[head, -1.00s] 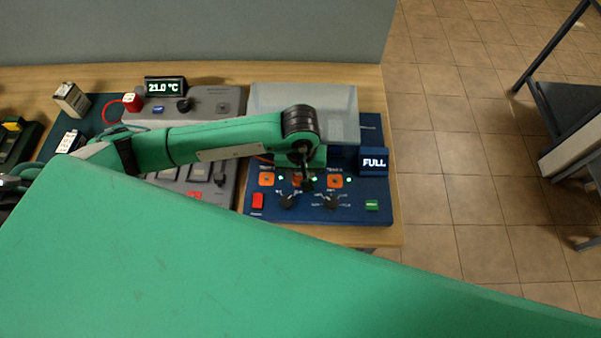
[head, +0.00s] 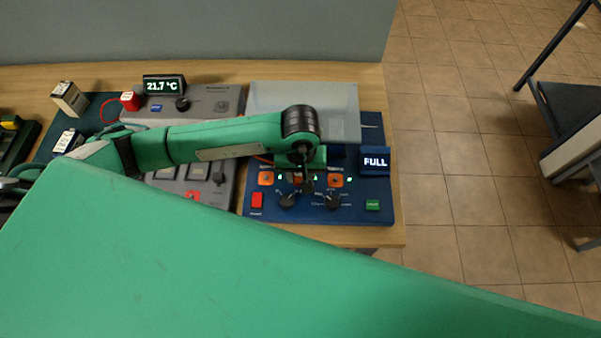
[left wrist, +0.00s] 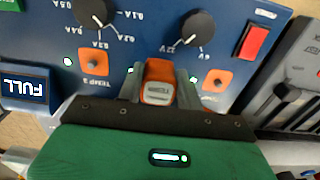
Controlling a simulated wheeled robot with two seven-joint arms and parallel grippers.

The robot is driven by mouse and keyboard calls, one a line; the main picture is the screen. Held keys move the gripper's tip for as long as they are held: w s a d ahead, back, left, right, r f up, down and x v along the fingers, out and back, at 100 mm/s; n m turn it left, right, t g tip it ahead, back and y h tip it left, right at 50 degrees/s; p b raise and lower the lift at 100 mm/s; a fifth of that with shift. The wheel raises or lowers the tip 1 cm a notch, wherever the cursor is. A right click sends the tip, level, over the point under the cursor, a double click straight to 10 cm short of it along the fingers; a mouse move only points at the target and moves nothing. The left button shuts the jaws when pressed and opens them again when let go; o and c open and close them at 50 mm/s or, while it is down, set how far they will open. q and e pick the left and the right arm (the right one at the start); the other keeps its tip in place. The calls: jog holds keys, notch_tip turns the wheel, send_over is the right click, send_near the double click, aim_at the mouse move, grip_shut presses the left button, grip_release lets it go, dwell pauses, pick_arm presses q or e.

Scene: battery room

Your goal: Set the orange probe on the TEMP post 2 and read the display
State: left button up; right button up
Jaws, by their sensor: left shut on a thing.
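My left gripper (head: 305,182) is over the blue panel (head: 330,213), pointing down. The post 2 itself is hidden under the probe, so contact cannot be seen directly. The display (head: 163,85) at the back left reads 21.7 °C. My right gripper is not in view.
A FULL sign (head: 374,161) stands at the panel's right. Dark knobs (head: 332,201), a red switch (head: 257,200) and a green button (head: 372,204) lie in front. A grey meter unit (head: 215,104) is at the left.

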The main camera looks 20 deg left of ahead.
aim_at(300, 175)
pick_arm(q)
jog(key=shift+f, duration=0.2)
jog(key=o, duration=0.8)
jog(key=shift+r, duration=0.1)
jog(key=shift+r+p, duration=0.95)
jog(key=shift+r, duration=1.7)
notch_tip(300, 175, up, 6)
jog(key=shift+f+p, duration=0.25)
jog(key=shift+p, duration=0.6)
jog(key=shift+s, duration=0.1)
